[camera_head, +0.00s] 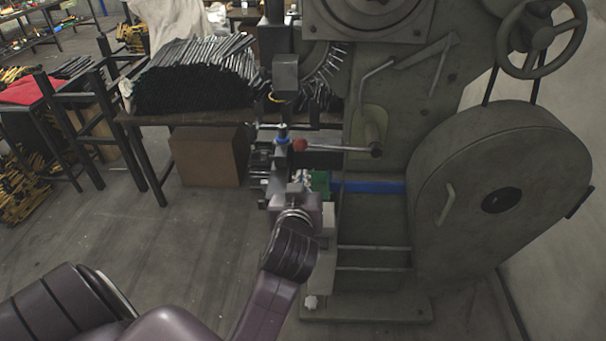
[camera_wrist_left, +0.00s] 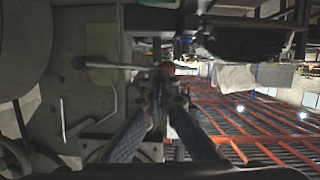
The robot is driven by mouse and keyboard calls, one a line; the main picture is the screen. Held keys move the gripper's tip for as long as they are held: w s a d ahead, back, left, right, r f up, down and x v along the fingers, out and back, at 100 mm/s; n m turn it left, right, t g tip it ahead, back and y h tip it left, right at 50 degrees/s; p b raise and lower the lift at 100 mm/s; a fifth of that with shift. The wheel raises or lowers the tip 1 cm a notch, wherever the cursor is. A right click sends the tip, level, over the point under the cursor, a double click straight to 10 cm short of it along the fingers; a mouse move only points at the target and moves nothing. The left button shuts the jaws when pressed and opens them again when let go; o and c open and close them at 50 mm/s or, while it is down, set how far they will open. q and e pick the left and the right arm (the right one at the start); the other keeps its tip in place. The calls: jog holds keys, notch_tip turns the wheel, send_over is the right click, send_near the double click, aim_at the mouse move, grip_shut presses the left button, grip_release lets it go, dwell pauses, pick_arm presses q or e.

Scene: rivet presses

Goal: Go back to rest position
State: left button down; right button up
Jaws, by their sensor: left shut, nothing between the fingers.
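My left arm reaches in from the lower left in the head view. My left gripper (camera_head: 298,175) is in front of the rivet press (camera_head: 395,150), below the red ball knob (camera_head: 299,145) of a metal lever; the wrist partly hides its fingers. In the left wrist view the fingers of my left gripper (camera_wrist_left: 160,82) come together, with nothing held between them. The red knob (camera_wrist_left: 168,67) shows just beyond the fingertips there; I cannot tell whether they touch. My right gripper is not in view.
A table (camera_head: 190,117) piled with dark rods (camera_head: 195,88) stands left of the press, with a cardboard box (camera_head: 208,156) below. The press's large wheel cover (camera_head: 500,240) fills the right side. The floor (camera_head: 130,235) at left is open.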

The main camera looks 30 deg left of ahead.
pick_arm(q)
jog(key=s+d+f+m+g+h, duration=0.4)
jog(key=s+d+f+m+g, duration=0.15)
jog(key=s+f, duration=0.65)
jog(key=s+d+f+m+g+h, duration=0.35)
jog(key=s+d+f, duration=0.35)
jog(key=s+f, duration=0.5)
notch_tip(320, 180, down, 24)
jog(key=s+g, duration=0.1)
jog(key=s, duration=0.2)
jog(key=s+a+f, duration=0.1)
jog(key=s+f, duration=0.7)
jog(key=s+a+f+g, duration=0.1)
jog(key=s+a+f, duration=0.1)
jog(key=s+f, duration=0.6)
jog(key=shift+s+a+f+g, duration=0.3)
jog(key=shift+s+f, duration=0.05)
jog(key=shift+s, duration=0.05)
